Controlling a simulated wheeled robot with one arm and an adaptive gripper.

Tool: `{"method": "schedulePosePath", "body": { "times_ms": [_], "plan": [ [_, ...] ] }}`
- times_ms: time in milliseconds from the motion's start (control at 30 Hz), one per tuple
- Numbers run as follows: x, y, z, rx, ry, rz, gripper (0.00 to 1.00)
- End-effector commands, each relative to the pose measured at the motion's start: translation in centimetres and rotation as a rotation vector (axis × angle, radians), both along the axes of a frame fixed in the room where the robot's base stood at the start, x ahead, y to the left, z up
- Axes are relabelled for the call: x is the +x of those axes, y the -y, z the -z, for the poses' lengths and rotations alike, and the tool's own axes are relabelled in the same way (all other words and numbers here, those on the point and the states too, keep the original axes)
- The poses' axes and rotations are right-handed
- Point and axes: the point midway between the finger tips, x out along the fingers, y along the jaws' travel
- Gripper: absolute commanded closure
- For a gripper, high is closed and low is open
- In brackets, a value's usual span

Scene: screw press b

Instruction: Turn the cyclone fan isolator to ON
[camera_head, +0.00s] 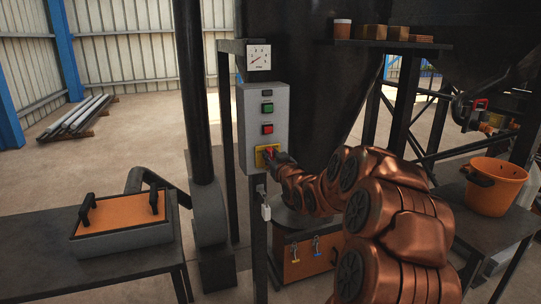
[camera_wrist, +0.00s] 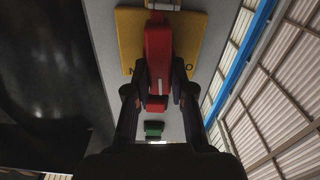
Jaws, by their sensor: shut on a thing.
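The cyclone fan isolator is a red handle on a yellow plate (camera_head: 262,150) low on the grey control box (camera_head: 247,113). In the wrist view the red handle (camera_wrist: 158,48) runs lengthwise between my two dark fingers, in front of the yellow plate (camera_wrist: 194,32). My gripper (camera_wrist: 158,72) is shut on the handle, one finger along each side. A white line shows on the handle. Parts of letters show on the plate, the rest hidden by the handle and fingers. In the head view my gripper (camera_head: 275,157) hides part of the handle.
Above the isolator are a red button (camera_head: 267,129) and a green button (camera_head: 267,107). A gauge (camera_head: 258,57) sits above the box. A black pipe (camera_head: 195,100) stands left. An orange-topped case (camera_head: 122,217) and an orange bucket (camera_head: 494,187) stand on side tables.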

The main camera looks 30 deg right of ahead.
Motion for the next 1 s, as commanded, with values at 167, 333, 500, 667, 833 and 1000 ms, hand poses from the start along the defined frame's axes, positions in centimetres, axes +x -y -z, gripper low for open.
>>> {"method": "schedulePosePath", "body": {
  "times_ms": [167,333,500,667,833,1000],
  "plan": [
    [0.0,0.08,-0.2,0.072,0.018,-0.001,1.0],
    [-0.02,0.16,-0.21,0.108,0.026,0.0,1.0],
    [-0.03,0.21,-0.21,0.121,0.028,0.0,1.0],
    [-0.04,0.22,-0.23,0.122,0.029,0.001,1.0],
    [-0.04,0.23,-0.23,0.121,0.028,0.001,0.76],
    [-0.04,0.23,-0.18,0.121,0.027,0.001,0.58]
  ]
}}
